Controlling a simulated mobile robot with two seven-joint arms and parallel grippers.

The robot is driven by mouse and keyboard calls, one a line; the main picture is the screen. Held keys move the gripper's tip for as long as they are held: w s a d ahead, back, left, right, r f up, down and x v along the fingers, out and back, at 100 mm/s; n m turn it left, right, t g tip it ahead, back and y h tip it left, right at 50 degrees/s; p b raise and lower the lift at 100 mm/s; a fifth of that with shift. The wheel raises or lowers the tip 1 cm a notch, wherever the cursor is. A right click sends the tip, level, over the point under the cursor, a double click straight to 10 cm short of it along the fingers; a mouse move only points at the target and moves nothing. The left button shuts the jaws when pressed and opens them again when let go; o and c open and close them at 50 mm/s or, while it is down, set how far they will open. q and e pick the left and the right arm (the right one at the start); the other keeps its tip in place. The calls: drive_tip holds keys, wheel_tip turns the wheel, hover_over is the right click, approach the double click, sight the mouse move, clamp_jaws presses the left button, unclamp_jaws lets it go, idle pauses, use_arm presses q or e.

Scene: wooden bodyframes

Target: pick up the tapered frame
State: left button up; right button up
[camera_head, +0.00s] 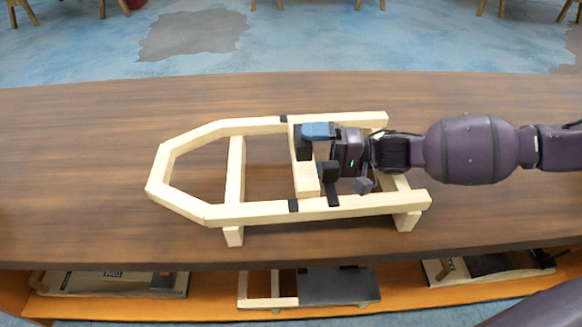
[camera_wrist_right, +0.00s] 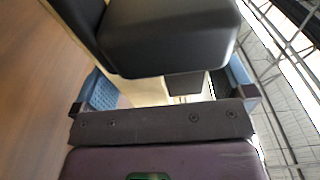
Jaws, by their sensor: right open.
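The tapered frame (camera_head: 245,212) is a pale wooden frame lying on the brown table, with its pointed end to the left and short feet below it. It has cross bars and black bands on both long rails. My right gripper (camera_head: 316,155) comes in from the right, low over the frame's middle, at the thick cross bar (camera_head: 306,178). Its jaws are open with black pads and blue parts. In the right wrist view pale wood (camera_wrist_right: 145,92) shows partly behind a black pad; contact cannot be told. My left gripper is not in view.
The table top (camera_head: 80,150) is clear around the frame. A lower shelf (camera_head: 210,297) under the front edge holds other wooden frames and dark panels. Chair or stool legs stand on the blue floor (camera_head: 330,40) beyond the table.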

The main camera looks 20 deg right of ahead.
drive_tip(key=shift+x, duration=1.1)
drive_tip(key=shift+d, duration=0.1)
drive_tip(key=c, duration=1.6)
drive_tip(key=shift+r, duration=0.2)
